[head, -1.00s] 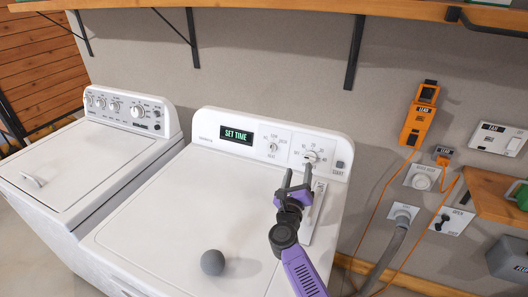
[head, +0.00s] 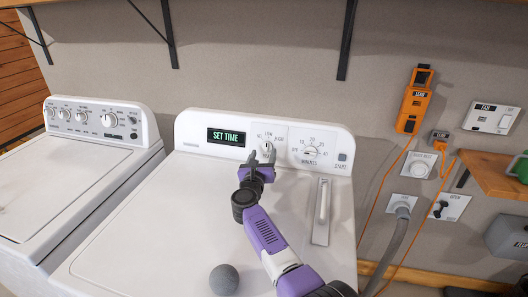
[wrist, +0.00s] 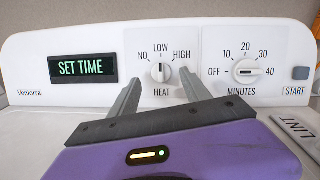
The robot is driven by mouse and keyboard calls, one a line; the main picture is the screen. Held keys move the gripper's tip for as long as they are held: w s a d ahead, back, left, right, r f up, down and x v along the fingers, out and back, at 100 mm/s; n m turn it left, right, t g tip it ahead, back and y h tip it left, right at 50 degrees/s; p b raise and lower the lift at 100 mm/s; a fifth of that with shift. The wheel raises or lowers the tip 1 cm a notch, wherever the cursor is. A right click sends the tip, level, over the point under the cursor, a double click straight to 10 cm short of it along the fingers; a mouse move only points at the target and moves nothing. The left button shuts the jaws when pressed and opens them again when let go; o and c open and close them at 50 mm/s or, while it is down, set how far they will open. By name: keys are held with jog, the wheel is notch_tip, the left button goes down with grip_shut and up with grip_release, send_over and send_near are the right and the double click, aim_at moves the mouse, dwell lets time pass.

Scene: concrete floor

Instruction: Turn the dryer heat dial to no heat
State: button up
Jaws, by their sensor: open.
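The dryer's white control panel (head: 190,130) carries the heat dial (wrist: 160,72), a small round knob also seen in the head view (head: 267,147). Its grip bar stands upright, toward LOW; NO is printed at its left and HIGH at its right. My purple and grey gripper (head: 262,157) is in front of the heat dial. In the wrist view my gripper (wrist: 162,84) is open, its two fingers spread to either side below the dial, with nothing held. Whether the fingertips touch the panel cannot be told.
The minutes dial (wrist: 247,70) is right of the heat dial, its bar level. A START button (wrist: 300,73) is beyond it. The display (head: 227,136) reads SET TIME. A grey ball (head: 224,279) lies on the dryer top. A washer (head: 75,170) stands at left.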

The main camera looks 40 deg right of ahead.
aim_at(266, 148)
jog(key=shift+b+x, duration=0.5)
jog(key=shift+x, duration=1.6)
jog(key=shift+c, duration=0.3)
grip_shut()
jog(key=shift+s+n, duration=0.1)
jog(key=shift+n, duration=0.4)
jog(key=n+y+p, duration=0.1)
jog(key=n+p, duration=0.1)
jog(key=n+t+y+p, duration=0.1)
jog(key=n+p, duration=0.1)
jog(key=n, duration=0.1)
jog(key=shift+r, duration=0.25)
jog(key=n+y+p, duration=0.1)
jog(key=n+p, duration=0.1)
jog(key=n, duration=0.1)
jog(key=shift+f+n+p, duration=0.1)
jog(key=shift+n+p, duration=0.2)
jog(key=shift+p, duration=0.05)
jog(key=shift+f+n+y+p, duration=0.1)
jog(key=shift+n+y+p, duration=0.2)
jog(key=shift+n+p, duration=0.25)
